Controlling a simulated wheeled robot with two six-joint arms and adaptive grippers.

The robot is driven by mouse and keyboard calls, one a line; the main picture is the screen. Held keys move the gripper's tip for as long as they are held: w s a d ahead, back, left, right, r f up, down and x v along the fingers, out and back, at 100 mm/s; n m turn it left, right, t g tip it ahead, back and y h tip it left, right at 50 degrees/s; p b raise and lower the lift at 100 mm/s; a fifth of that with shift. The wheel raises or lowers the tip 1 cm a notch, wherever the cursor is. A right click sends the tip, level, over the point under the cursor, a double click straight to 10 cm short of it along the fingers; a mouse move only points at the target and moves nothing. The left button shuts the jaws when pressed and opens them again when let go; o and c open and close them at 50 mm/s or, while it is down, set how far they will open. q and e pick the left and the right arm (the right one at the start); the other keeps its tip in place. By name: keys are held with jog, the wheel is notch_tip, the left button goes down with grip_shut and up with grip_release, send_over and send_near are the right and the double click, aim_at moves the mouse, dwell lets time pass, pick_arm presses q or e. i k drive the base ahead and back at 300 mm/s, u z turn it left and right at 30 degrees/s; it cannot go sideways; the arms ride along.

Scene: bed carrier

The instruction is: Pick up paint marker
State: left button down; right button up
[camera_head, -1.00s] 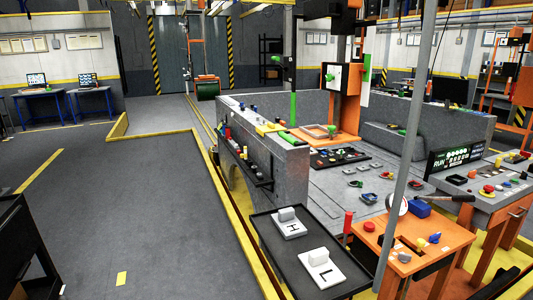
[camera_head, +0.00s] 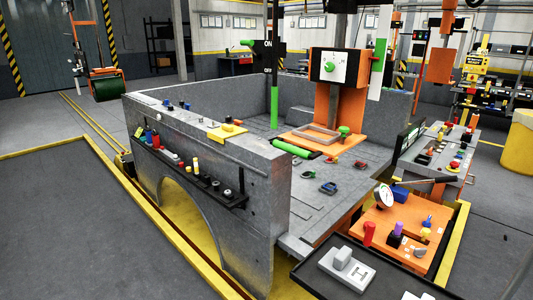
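No object is clearly recognisable as the paint marker. Small upright coloured pieces stand in a dark rack (camera_head: 205,187) on the side of the grey wall, among them a blue piece (camera_head: 148,135) and a yellow piece (camera_head: 195,166). A red upright piece (camera_head: 369,232) and a purple one (camera_head: 397,229) stand on the orange table at the lower right. Any of these is too small to identify as a marker. Neither of my grippers is in view.
The grey concrete bed (camera_head: 225,205) fills the middle. A black tray (camera_head: 312,276) with a white H block (camera_head: 346,266) is at the lower right, by the orange table (camera_head: 413,242). A yellow kerb (camera_head: 188,252) runs along the left; grey floor (camera_head: 65,215) beyond is clear.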

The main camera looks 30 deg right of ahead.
aim_at(195, 161)
jog(key=z, duration=0.45)
jog(key=i, duration=1.05)
jog(key=z, duration=0.15)
jog(key=k, duration=1.1)
